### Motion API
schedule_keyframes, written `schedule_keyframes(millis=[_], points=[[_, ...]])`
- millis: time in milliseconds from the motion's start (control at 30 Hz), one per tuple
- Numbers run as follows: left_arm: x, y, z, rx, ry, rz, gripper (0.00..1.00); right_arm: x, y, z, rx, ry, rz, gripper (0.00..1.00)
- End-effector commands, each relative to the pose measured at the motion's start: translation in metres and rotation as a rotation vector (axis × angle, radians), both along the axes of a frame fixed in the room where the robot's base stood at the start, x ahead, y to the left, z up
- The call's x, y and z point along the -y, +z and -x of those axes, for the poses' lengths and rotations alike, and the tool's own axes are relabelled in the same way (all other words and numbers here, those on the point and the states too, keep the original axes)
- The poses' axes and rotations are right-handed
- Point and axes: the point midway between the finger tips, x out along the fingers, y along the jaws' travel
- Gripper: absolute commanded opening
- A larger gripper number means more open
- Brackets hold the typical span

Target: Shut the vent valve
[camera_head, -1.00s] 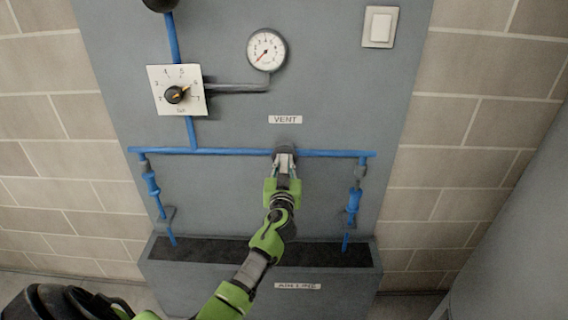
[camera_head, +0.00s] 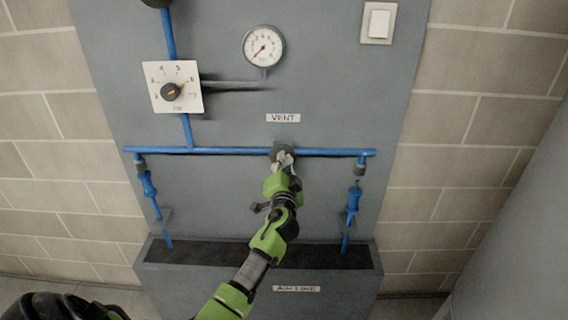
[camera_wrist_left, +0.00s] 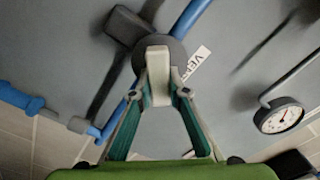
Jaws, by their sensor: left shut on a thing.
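The vent valve sits on the horizontal blue pipe, under the VENT label (camera_head: 283,118). Its dark round body (camera_head: 281,149) shows in the head view, and also in the left wrist view (camera_wrist_left: 178,50). Its pale lever (camera_wrist_left: 158,75) stands between the fingertips in the wrist view. My left gripper (camera_head: 284,160) is shut on this lever, in front of the valve. It also shows in the wrist view (camera_wrist_left: 160,90), with a finger on each side of the lever. The fingers partly hide the lever in the head view. My right gripper is not in view.
A pressure gauge (camera_head: 263,46) is above the label. A dial plate with a knob (camera_head: 172,91) is at upper left, and a light switch (camera_head: 379,23) at upper right. Blue fittings hang at both pipe ends. A trough (camera_head: 155,262) labelled AIR LINE juts out below.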

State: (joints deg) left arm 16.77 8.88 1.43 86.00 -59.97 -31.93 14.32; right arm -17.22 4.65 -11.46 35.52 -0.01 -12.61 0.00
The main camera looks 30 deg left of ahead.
Motion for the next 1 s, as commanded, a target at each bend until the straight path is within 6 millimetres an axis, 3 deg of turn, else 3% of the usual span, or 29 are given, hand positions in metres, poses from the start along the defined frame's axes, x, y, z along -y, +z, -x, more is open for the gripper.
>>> schedule_keyframes(millis=[500, 1000], points=[[0.002, -0.0048, -0.0011, -0.245, -0.001, -0.398, 0.0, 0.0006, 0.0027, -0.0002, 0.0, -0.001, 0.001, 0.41], [0.0024, -0.0079, -0.0013, -0.361, -0.001, -0.587, 0.0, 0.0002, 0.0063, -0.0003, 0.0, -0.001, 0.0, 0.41]])
